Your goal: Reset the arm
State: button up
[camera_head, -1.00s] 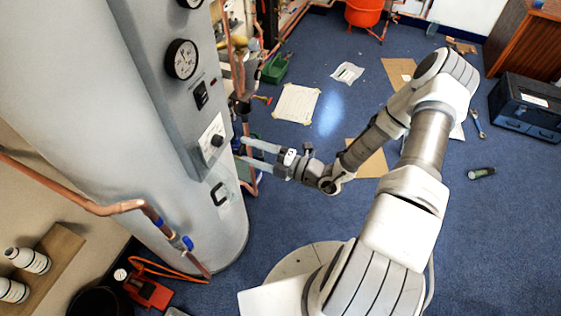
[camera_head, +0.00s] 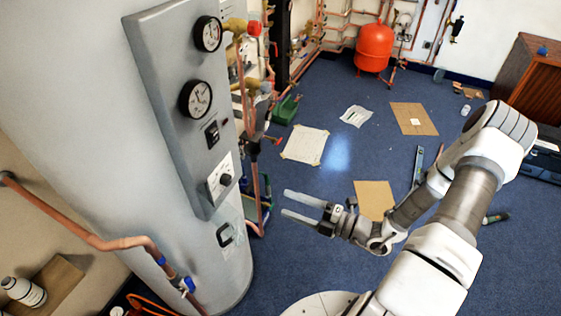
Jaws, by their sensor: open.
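My gripper (camera_head: 296,206) is at the end of my arm, in the middle of the head view. Its two pale fingers are apart, with nothing between them, and point left toward the grey tank (camera_head: 195,240). A gap of blue floor shows between the fingertips and the tank in the picture. My arm comes up from the lower right and bends back at the elbow, with the wrist lower and to the left.
The tank's panel carries gauges (camera_head: 196,99) and a dial (camera_head: 225,180). A copper pipe (camera_head: 105,243) juts from the left. A red vessel (camera_head: 374,48) stands at the back. Cardboard (camera_head: 374,199) and paper (camera_head: 305,144) lie on the mostly open blue floor.

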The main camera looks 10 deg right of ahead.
jog(key=s+a+r+n+g+h, duration=0.3)
jog(key=s+r+n+g, duration=0.3)
jog(key=n, duration=0.8)
jog(key=s+a+r+n+g+h, duration=0.25)
jog(key=r+n+g, duration=0.5)
jog(key=n, duration=0.65)
jog(key=s+d+r+n+t+h, duration=0.2)
jog(key=r+n+t+h, duration=0.2)
jog(key=r+n, duration=0.3)
jog(key=s+d+r+n+t+h, duration=0.3)
jog(key=r+n, duration=0.5)
jog(key=n, duration=0.3)
jog(key=shift+s+d+r+t+h, duration=0.15)
jog(key=shift+d+r+t+h, duration=0.1)
jog(key=shift+t+h, duration=0.45)
jog(key=shift+c, duration=0.2)
